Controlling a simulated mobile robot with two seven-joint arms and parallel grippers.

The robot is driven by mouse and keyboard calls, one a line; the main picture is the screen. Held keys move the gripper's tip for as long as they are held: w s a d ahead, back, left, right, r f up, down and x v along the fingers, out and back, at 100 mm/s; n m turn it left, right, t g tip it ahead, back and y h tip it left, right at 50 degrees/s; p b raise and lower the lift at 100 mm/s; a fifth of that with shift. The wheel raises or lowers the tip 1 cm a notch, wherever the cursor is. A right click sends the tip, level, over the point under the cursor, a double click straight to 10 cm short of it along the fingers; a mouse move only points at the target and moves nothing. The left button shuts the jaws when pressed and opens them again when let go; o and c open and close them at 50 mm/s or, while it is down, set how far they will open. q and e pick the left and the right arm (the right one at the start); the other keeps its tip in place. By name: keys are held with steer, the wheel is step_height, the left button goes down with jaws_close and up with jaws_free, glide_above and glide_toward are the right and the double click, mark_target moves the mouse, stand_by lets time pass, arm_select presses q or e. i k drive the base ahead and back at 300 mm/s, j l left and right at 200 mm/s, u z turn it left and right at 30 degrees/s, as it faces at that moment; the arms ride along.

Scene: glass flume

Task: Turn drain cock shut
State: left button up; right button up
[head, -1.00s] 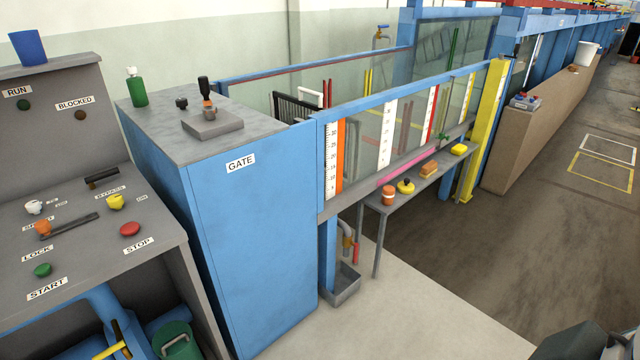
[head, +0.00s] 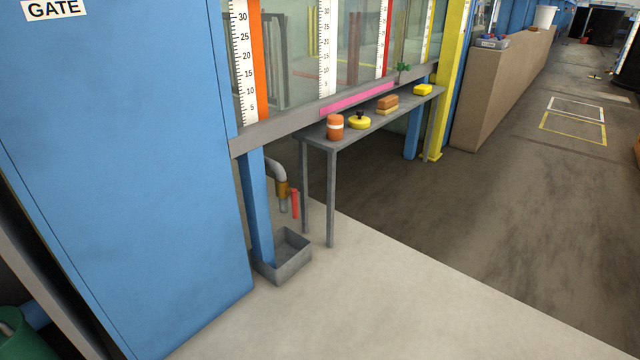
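The drain cock (head: 282,188) is a brass body on a grey bent pipe under the near end of the flume. Its red lever (head: 295,203) hangs straight down beside the outlet. A grey open catch tray (head: 285,259) stands on the floor below it. A blue post (head: 257,208) stands just left of the pipe and hides part of it. Neither of my grippers shows in the head view.
The blue gate cabinet (head: 120,170) fills the left. A narrow grey bench (head: 318,142) with an orange jar (head: 335,127), a yellow-and-black item (head: 359,121) and sponges stands right of the cock. The pale floor (head: 330,300) in front is clear.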

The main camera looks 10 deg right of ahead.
mark_target(293, 192)
steer(key=i+l+u, duration=0.25)
steer(key=i+u, duration=0.2)
steer(key=i, duration=0.25)
steer(key=i+l+u, duration=0.4)
steer(key=i+l, duration=0.15)
steer(key=i+l+u, duration=0.45)
steer(key=i+l, duration=0.2)
